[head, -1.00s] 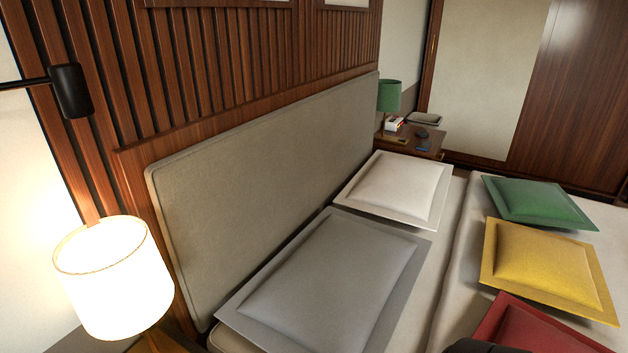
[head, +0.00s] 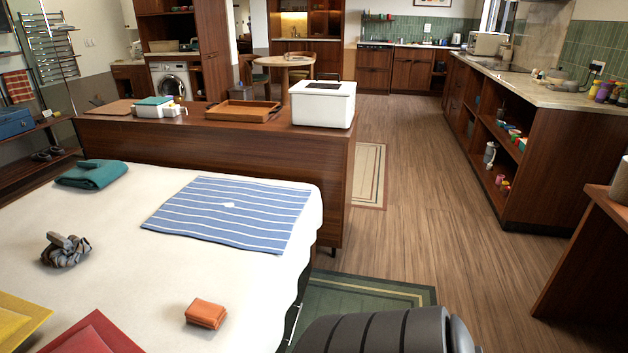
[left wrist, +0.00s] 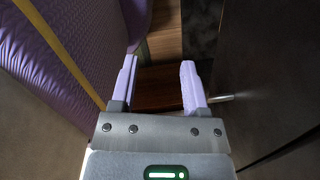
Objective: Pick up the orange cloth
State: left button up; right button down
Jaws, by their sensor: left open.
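A small folded orange cloth (head: 206,313) lies on the white bed (head: 150,270) near its front right edge in the head view. My left gripper (left wrist: 158,88) shows only in the left wrist view. It is open and empty, with its two pale purple fingers apart. The orange cloth does not show in the left wrist view. My right gripper is not in view.
A striped blue cloth (head: 232,208), a folded teal cloth (head: 92,174) and a crumpled grey item (head: 66,250) lie on the bed. A wooden cabinet (head: 210,144) with a white box (head: 323,103) stands behind. Wood floor (head: 410,210) is open to the right.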

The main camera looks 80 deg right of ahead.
aim_at(209, 315)
jog(key=z, duration=1.6)
jog(key=j+z, duration=0.1)
jog(key=j, duration=0.1)
